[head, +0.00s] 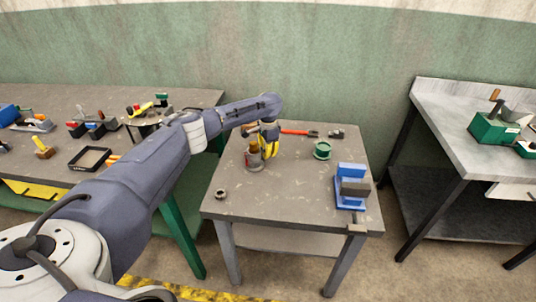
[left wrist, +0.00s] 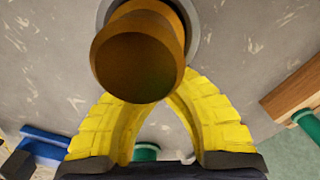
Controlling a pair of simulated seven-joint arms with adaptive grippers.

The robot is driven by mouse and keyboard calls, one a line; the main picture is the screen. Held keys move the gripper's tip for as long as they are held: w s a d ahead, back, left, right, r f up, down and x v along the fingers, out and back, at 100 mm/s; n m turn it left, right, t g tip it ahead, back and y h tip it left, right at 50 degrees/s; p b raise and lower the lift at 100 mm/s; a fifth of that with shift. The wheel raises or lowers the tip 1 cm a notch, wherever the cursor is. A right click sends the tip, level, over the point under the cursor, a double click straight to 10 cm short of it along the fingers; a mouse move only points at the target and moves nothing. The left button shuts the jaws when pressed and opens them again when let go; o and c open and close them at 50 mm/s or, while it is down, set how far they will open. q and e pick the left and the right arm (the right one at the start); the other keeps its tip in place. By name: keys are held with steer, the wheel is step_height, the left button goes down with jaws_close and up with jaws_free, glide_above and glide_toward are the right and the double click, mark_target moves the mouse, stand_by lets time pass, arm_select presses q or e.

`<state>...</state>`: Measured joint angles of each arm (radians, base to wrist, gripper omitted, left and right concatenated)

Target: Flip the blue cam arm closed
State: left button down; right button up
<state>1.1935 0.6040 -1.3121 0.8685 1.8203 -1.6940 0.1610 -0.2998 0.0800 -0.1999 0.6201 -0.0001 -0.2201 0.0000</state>
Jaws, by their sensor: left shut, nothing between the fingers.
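A blue clamp-like fixture (head: 350,172) with a grey block in it stands at the right side of the small table. I cannot make out which part of it is the cam arm. Blue parts (left wrist: 45,145) also show at the lower left of the left wrist view. My left gripper (head: 268,150) has yellow fingers, points down over the table's left half, and is shut and empty, well apart from the blue fixture. A brown round-topped piece (left wrist: 138,55) on a grey base is right by its fingertips; whether they touch I cannot tell. My right gripper is out of view.
A green spool (head: 322,150) stands between my left gripper and the blue fixture. A red-handled tool (head: 298,132) lies at the back. A small ring-like part (head: 221,194) lies front left. The table's front middle is clear. Cluttered benches stand on both sides.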

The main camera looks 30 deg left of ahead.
arm_select(q)
steer(key=shift+f+g+y, duration=0.1)
steer(key=shift+g+y, duration=0.3)
steer(key=shift+g, duration=0.2)
steer(key=shift+s+a+f+g+y, duration=0.15)
steer(key=shift+s+g+y, duration=0.15)
steer(key=shift+g, duration=0.1)
steer(key=c, duration=2.1)
jaws_free()
steer(key=o, duration=0.6)
steer(key=shift+o, duration=0.2)
steer(key=v, duration=1.2)
